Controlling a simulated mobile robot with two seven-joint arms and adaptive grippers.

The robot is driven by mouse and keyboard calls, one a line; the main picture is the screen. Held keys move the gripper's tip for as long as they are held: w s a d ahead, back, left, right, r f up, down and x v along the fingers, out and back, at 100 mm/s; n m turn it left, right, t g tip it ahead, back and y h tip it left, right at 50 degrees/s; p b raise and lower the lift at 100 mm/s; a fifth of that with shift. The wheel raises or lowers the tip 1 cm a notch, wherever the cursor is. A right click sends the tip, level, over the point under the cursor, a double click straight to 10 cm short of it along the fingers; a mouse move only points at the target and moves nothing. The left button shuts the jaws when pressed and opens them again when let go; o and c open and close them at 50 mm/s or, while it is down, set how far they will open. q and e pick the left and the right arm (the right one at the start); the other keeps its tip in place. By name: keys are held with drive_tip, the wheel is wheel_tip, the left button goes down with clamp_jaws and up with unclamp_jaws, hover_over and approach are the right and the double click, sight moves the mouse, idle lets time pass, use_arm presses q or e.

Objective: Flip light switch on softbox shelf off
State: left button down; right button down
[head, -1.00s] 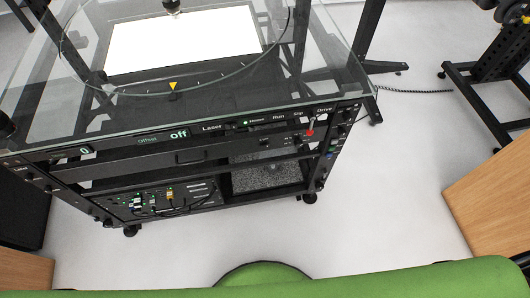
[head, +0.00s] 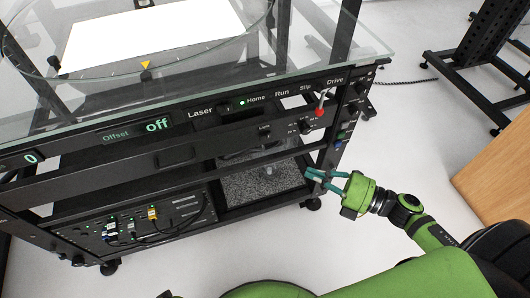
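The black turntable cabinet (head: 120,165) stands at centre left under a glass top. Its upper panel carries green-lit readouts and a red-tipped lever (head: 320,112) below the word "Drive". Below that panel is a shelf strip with small markings and dark knobs (head: 305,127). The light switch is too small to make out for sure, and its position cannot be told. My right gripper (head: 317,180) is in front of the cabinet's lower right part, below the knobs. Its teal fingers are apart and empty, pointing left toward the cabinet. My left gripper is not in view.
The glass top (head: 200,100) overhangs the panel. A lower bay holds a board with cables and connectors (head: 152,213). A black stand (head: 470,75) is at upper right and a wooden block (head: 500,175) at right. White floor lies clear between them.

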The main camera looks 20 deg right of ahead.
sight(265, 136)
idle(0.3)
drive_tip(key=shift+m+t+h, duration=0.6)
drive_tip(key=shift+t+h, duration=0.1)
drive_tip(key=x, duration=0.4)
drive_tip(key=p+x, duration=0.1)
drive_tip(key=x, duration=0.4)
drive_tip(key=w+d+x, duration=0.1)
drive_tip(key=x, duration=0.3)
drive_tip(key=shift+w+a+r, duration=0.2)
drive_tip(key=shift+w+r, duration=0.05)
drive_tip(key=shift+w+f, duration=0.1)
drive_tip(key=shift+f, duration=0.1)
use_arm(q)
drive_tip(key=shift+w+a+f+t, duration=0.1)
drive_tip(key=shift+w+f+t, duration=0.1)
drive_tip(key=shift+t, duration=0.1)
use_arm(e)
drive_tip(key=shift+d, duration=0.1)
